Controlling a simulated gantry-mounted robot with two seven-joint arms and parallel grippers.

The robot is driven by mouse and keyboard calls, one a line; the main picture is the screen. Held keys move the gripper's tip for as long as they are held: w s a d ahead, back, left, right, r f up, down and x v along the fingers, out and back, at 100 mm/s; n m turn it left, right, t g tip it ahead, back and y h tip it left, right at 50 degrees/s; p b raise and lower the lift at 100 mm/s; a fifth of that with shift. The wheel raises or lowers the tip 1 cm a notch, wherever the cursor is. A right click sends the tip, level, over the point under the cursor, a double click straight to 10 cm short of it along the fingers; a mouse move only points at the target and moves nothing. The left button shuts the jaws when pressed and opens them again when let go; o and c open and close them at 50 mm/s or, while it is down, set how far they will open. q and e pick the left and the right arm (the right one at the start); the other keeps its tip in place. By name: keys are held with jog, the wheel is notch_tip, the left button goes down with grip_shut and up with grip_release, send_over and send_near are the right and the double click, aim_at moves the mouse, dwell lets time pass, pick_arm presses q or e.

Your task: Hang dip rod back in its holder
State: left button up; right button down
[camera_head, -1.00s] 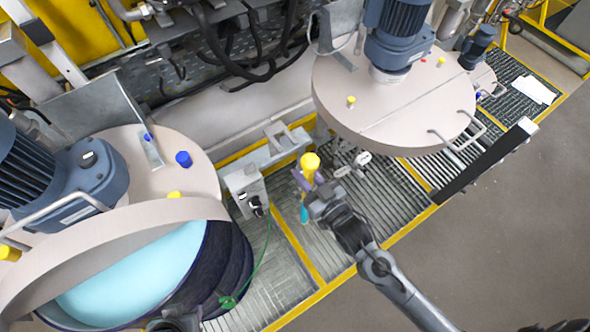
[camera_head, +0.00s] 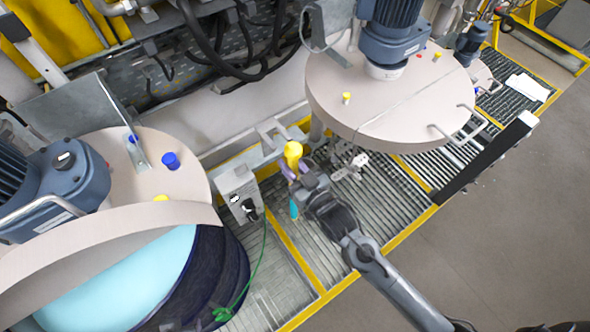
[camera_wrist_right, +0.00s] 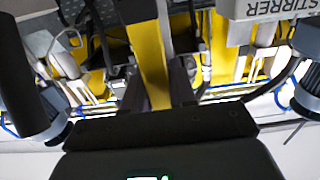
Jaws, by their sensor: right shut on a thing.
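The dip rod (camera_head: 293,153) has a yellow upper part and a teal lower end (camera_head: 294,210). It stands roughly upright above the grating between the two drums. My right gripper (camera_head: 298,178) is shut on it below the yellow top. In the right wrist view the yellow rod (camera_wrist_right: 150,60) runs between the two dark fingers (camera_wrist_right: 157,88). A grey bracket (camera_head: 271,130) on the rail just behind and left of the rod looks like the holder. The rod appears apart from it, though the depth gap is hard to tell. My left gripper is not in view.
An open drum (camera_head: 225,270) with light blue contents stands at left under a tilted lid. A round lidded vessel (camera_head: 400,105) with a motor stands at right. A grey box (camera_head: 239,193) with a green cable is left of the rod. The grating (camera_head: 285,280) in front is clear.

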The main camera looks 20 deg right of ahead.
jog(key=shift+w+r, duration=0.1)
jog(key=shift+w, duration=0.15)
dwell(0.3)
jog(key=shift+w+a, duration=0.15)
jog(key=shift+w, duration=0.4)
jog(key=shift+x, duration=1.1)
jog(key=shift+w, duration=0.1)
jog(key=shift+b+x, duration=0.4)
jog(key=shift+x, duration=1.75)
jog(key=shift+f, duration=0.3)
